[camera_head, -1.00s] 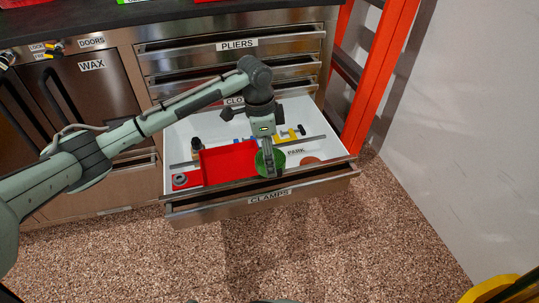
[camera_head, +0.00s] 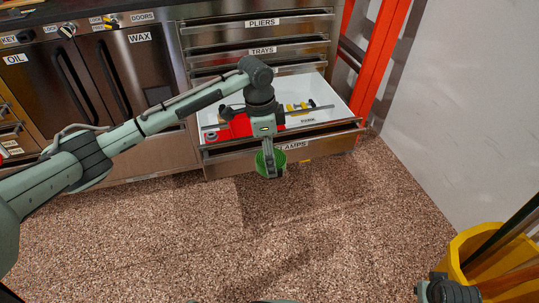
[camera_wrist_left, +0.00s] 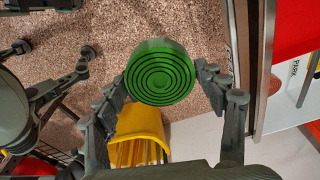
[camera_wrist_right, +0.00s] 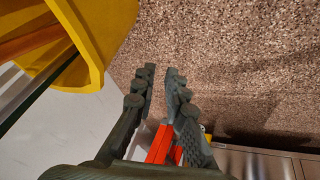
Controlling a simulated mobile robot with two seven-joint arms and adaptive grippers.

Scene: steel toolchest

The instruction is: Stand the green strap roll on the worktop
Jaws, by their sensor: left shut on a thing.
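The green strap roll (camera_head: 268,165) is a short cylinder with concentric rings on its face. My left gripper (camera_head: 270,172) is shut on it and holds it in the air, just in front of the open CLAMPS drawer. In the left wrist view the roll (camera_wrist_left: 160,72) sits between the two fingertips, ringed face toward the camera. The dark worktop (camera_head: 150,4) shows only as a strip along the top edge of the head view. My right gripper (camera_wrist_right: 160,72) has a narrow gap between its fingers and holds nothing; its arm shows at the lower right of the head view.
The CLAMPS drawer (camera_head: 335,134) stands open, with a red tray (camera_head: 238,124) and yellow-handled clamps inside. A yellow bin (camera_head: 470,245) with long items stands at the lower right. An orange ladder (camera_head: 375,60) leans right of the chest. The speckled floor in front is clear.

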